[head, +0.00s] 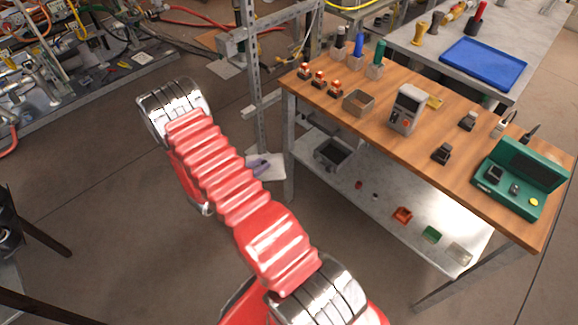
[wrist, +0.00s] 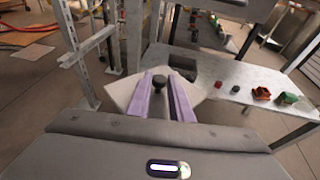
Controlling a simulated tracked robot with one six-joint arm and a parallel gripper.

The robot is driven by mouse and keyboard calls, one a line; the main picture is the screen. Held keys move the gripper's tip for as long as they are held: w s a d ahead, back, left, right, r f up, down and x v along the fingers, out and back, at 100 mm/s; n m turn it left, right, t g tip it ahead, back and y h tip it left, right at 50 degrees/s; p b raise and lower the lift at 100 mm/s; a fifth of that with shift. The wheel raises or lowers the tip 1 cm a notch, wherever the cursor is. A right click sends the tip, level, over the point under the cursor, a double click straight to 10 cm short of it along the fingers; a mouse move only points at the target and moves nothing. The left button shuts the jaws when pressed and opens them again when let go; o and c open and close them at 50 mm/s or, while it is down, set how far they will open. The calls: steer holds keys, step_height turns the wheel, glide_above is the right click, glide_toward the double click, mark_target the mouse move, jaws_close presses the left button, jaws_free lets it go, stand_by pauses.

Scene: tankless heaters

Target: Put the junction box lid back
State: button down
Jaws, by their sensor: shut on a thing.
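My gripper (wrist: 160,80) has purple fingers shut on the dark knob of a pale flat square lid (wrist: 125,92). In the head view my gripper (head: 258,165) is partly hidden by my red arm, and the lid (head: 274,171) shows beside the left leg of the wooden table. The lid is in the air, left of the lower shelf. An open grey box with a dark inside, seemingly the junction box (head: 333,153), sits on the left end of that shelf. It also shows just beyond the lid in the wrist view (wrist: 183,66).
The metal lower shelf (head: 385,206) also bears small red, orange, green and clear parts. The wooden tabletop (head: 400,150) above it carries a small open box (head: 358,102), a grey meter (head: 407,108) and a green case (head: 522,175). A perforated metal post (head: 251,80) stands close behind my gripper.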

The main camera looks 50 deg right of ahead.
steer(key=w+a+r+n+t+y, duration=0.1)
steer(key=a+r, duration=0.4)
steer(key=a, duration=0.5)
steer(key=w+a+r+n+t+y, duration=0.1)
steer(key=w+a+r+n+t, duration=0.2)
steer(key=a, duration=0.7)
steer(key=w+a+r+n+t+y, duration=0.1)
steer(key=w+a+r+n+t, duration=0.2)
steer(key=a+r, duration=0.4)
steer(key=a+t, duration=0.1)
steer(key=a, duration=0.3)
steer(key=shift+w, duration=0.2)
steer(key=shift+a+r, duration=0.1)
